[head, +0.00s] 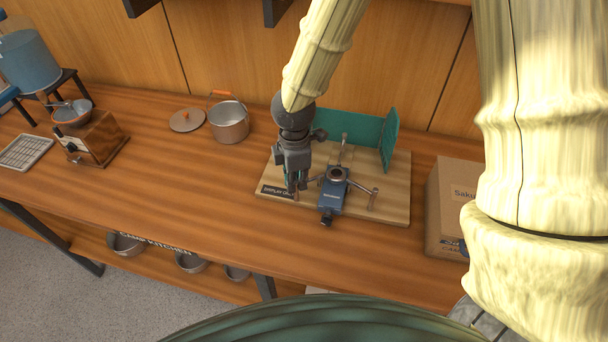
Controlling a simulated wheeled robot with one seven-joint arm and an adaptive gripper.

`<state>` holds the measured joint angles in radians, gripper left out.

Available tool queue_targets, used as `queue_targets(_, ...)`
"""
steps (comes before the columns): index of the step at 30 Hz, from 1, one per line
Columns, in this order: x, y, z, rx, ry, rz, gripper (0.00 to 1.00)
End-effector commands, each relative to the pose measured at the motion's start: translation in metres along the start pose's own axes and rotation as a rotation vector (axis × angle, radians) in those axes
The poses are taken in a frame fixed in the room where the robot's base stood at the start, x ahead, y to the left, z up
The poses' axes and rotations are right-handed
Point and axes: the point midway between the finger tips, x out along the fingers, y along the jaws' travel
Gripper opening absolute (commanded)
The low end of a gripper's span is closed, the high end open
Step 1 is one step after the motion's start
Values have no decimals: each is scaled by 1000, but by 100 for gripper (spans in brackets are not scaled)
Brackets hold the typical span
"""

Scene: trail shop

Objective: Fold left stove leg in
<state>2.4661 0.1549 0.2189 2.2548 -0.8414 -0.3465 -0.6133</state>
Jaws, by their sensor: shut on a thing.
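A small blue camp stove (331,197) with a round burner on top stands on a light wooden display board (390,205). Its right leg (373,198) sticks out to the right, and another leg (344,148) points to the back. My gripper (297,190) is at the stove's left side, pointing down, with its fingers shut around the left leg near its outer end. The fingers hide most of that leg, so how far it is turned cannot be told. A green folding windscreen (350,127) stands behind the stove.
A cardboard box (450,200) stands close to the board's right side. A pot (229,122) and its lid (186,120) are at the back left, with a wooden grinder (97,138) farther left. The counter left of the board is clear.

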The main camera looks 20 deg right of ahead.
Motion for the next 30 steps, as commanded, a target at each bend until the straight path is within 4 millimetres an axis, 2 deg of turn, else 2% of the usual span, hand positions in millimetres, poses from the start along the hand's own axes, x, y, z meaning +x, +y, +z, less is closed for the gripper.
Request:
queue_targets(15, 1, -10, 4, 2, -3, -4, 0)
queue_targets(22, 1, -22, 9, 3, -3, -5, 6)
queue_targets(30, 2, -24, 9, 3, -3, -6, 7)
